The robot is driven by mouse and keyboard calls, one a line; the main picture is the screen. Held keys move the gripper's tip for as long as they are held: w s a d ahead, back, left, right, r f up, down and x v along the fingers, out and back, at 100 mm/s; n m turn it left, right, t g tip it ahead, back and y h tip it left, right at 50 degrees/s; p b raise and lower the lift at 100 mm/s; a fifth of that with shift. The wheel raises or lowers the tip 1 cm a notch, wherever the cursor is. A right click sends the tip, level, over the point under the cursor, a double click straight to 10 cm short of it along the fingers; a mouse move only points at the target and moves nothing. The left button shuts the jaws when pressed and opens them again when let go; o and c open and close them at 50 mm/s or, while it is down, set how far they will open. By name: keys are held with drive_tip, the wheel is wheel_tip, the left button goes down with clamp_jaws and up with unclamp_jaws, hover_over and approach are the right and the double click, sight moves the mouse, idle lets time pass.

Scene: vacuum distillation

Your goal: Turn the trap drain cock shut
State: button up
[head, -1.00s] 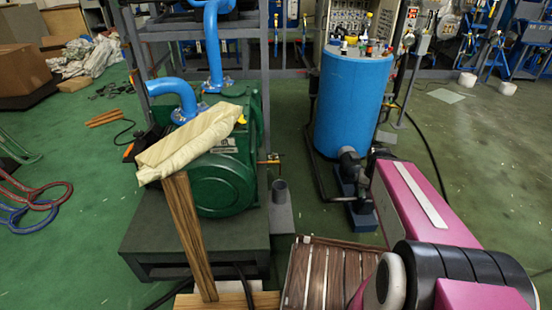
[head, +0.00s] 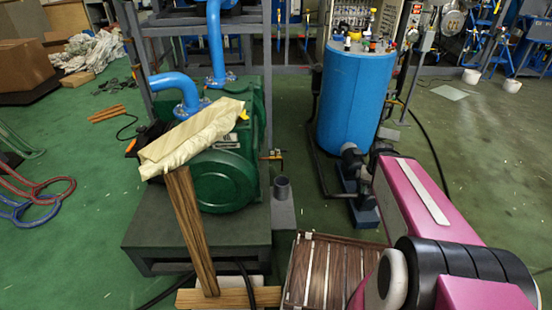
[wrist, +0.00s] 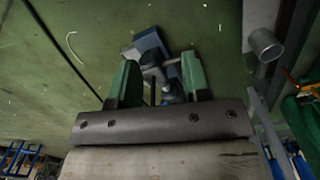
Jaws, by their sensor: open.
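A small brass-coloured cock (head: 272,155) sticks out to the right of the green pump (head: 222,180) in the head view. It looks like the trap drain cock, but its handle is too small to read as open or shut. In the wrist view a yellow-orange fitting (wrist: 291,84) at the right edge may be the same cock. My gripper (wrist: 160,65) shows two green fingers, apart, with nothing held between them. The cock lies off to the right of the fingers there. In the head view my pink arm hides the gripper.
A grey upright pipe cup (head: 282,187) stands below the cock, and also shows in the wrist view (wrist: 264,45). The blue tank (head: 355,95) and its small pump stand to the right.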

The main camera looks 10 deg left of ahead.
drive_tip(key=w+a+f+y, duration=0.1)
drive_tip(key=w+a, duration=0.1)
drive_tip(key=w+a+f+y, duration=0.1)
drive_tip(key=w+a+f, duration=0.1)
drive_tip(key=w+a, duration=0.1)
drive_tip(key=w+a+f+g+y, duration=0.1)
drive_tip(key=w+a, duration=0.1)
drive_tip(key=w, duration=0.1)
drive_tip(key=shift+a+f+y, duration=0.25)
drive_tip(key=shift+f+y, duration=0.05)
drive_tip(key=shift+y, duration=0.1)
drive_tip(key=n+g+y, duration=0.2)
drive_tip(key=y, duration=1.2)
approach(284, 150)
drive_tip(key=a, duration=0.6)
drive_tip(key=s+a, duration=0.1)
drive_tip(key=a, duration=0.3)
drive_tip(key=shift+s+f, duration=0.15)
drive_tip(key=shift+f, duration=0.15)
drive_tip(key=shift+c, duration=0.4)
clamp_jaws()
